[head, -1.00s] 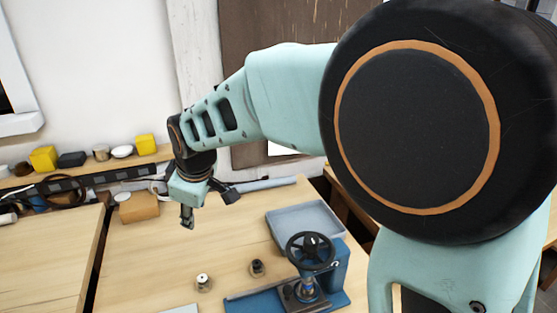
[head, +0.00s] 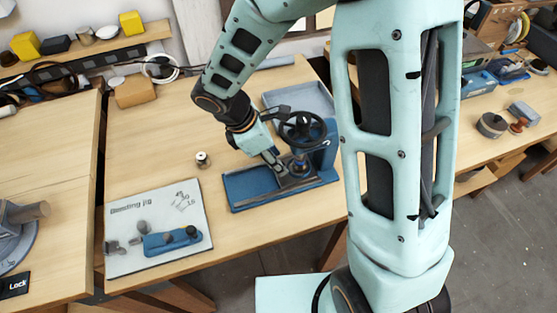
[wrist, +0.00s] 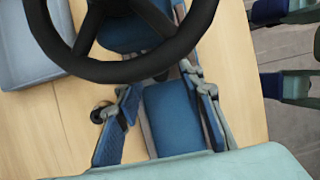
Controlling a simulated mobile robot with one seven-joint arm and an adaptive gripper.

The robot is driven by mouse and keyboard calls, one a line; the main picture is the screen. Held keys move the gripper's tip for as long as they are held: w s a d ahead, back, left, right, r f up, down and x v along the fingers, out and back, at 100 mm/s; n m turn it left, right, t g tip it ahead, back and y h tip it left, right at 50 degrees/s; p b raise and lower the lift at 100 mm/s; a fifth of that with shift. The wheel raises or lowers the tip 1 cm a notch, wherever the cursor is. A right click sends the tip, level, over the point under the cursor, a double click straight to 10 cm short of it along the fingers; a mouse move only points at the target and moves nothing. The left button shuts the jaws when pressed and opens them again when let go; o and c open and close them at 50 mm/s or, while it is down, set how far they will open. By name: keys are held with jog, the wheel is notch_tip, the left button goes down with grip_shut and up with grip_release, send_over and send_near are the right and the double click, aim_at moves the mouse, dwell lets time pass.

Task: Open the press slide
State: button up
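The blue press stands on the bench, with its flat base (head: 245,189) running left from the upright and a dark handwheel (head: 303,128) on top. In the wrist view the handwheel (wrist: 128,70) crosses the upper part and hides some of the press. My gripper (head: 279,172) is low over the base, left of the press column. In the wrist view my gripper (wrist: 160,88) has its two fingers apart, with the blue press part (wrist: 172,115) showing between them. I cannot tell whether the fingers touch it. The slide is not clearly distinguishable from the base.
A grey tray (head: 299,99) sits behind the press. A small light-topped part (head: 203,160) stands left of it. A printed board with a blue jig (head: 172,243) lies at the front left. Bare bench lies between the board and the press.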

jog(key=shift+x, duration=1)
jog(key=shift+c, duration=0.2)
grip_shut()
